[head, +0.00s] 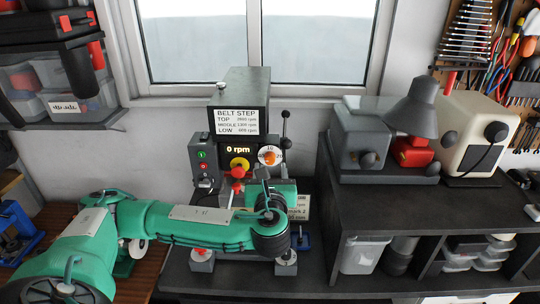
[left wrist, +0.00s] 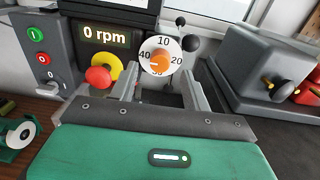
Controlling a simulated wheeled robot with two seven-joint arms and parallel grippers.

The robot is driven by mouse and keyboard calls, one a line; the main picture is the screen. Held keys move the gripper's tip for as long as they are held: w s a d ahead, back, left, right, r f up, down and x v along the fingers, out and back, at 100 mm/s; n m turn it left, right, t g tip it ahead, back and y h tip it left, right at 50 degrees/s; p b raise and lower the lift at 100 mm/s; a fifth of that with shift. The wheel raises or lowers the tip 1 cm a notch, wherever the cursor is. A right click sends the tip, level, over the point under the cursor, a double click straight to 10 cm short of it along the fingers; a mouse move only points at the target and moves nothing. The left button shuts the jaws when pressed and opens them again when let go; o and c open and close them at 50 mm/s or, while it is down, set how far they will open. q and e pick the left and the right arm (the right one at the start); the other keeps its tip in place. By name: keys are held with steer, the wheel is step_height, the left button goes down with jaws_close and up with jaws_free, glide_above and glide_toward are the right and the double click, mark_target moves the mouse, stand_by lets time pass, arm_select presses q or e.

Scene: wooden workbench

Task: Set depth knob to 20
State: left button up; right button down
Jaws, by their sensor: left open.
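The depth knob (head: 270,158) is an orange knob on a white round dial on the front of the drill press head. In the left wrist view the knob (left wrist: 159,62) sits in the middle of the dial, with 10 at the top, 20 at the right and 40 at the left. The number at the bottom is partly hidden. I cannot tell surely where the knob points. My left gripper (head: 266,183) is just below the dial in the head view. In the left wrist view its two fingers (left wrist: 158,80) are open and empty, apart from the knob. My right gripper is not in view.
A display (left wrist: 105,36) reads 0 rpm. Left of the dial are a red-and-yellow stop button (left wrist: 102,74) and a grey switch box (head: 203,168). A lever with a black ball (head: 285,115) stands close right of the dial. A grey machine (head: 365,140) sits further right.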

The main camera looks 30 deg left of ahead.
mark_target(270, 161)
arm_select(q)
steer(key=shift+p+x, duration=0.6)
steer(key=shift+x, duration=1.3)
steer(key=c, duration=1)
